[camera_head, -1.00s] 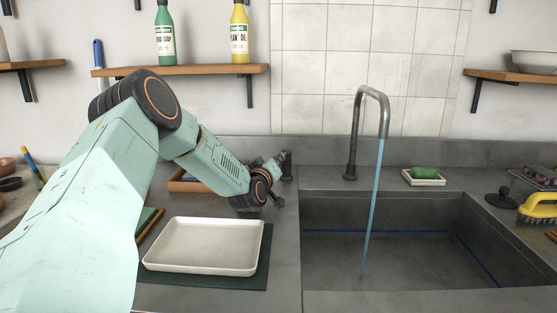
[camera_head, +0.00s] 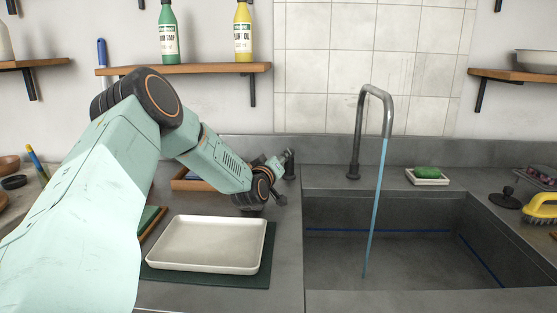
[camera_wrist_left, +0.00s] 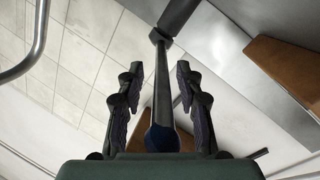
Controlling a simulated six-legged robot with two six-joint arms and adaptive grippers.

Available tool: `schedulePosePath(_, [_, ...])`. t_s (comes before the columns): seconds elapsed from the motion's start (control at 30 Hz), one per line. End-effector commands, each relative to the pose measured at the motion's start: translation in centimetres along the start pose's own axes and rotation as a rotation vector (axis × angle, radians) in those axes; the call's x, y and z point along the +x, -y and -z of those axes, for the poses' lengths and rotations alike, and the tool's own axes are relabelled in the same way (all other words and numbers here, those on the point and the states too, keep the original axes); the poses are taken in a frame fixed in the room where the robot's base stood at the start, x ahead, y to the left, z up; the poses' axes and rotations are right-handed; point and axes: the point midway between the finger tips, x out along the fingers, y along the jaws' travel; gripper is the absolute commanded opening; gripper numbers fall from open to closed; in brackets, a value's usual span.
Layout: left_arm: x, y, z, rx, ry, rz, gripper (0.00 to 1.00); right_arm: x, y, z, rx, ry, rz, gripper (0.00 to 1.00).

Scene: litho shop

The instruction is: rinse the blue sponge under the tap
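The tap (camera_head: 371,115) stands behind the sink (camera_head: 390,260), and a blue stream of water (camera_head: 375,205) runs from its spout into the basin. My left gripper (camera_head: 283,160) is at a short dark post (camera_head: 290,168) left of the tap. In the left wrist view the open fingers (camera_wrist_left: 157,75) stand on either side of a dark lever (camera_wrist_left: 162,85) with a blue round end. Gaps show between lever and fingers. I cannot clearly make out a blue sponge; a small bluish patch shows in a wooden tray (camera_head: 180,185) partly behind my arm. My right gripper is not in view.
An empty white tray (camera_head: 205,245) lies on a green mat (camera_head: 267,255) left of the sink. A green block sits on a white dish (camera_head: 427,181) behind the sink. A black stopper (camera_head: 505,199) and yellow brush (camera_head: 541,208) lie on the right. The basin looks empty apart from water.

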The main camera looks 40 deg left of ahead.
Motion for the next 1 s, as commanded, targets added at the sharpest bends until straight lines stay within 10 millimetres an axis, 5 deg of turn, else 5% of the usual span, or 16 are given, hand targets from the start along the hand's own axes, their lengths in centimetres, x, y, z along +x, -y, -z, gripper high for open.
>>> schedulePosePath(0.5, [0.0, -4.5, 6.8, -0.003, -0.003, -0.002, 0.36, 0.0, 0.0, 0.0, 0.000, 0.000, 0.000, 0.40])
schedulePosePath(1.0, [0.0, -5.4, 8.1, -0.001, 0.000, 0.000, 0.36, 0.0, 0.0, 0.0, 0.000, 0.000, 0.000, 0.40])
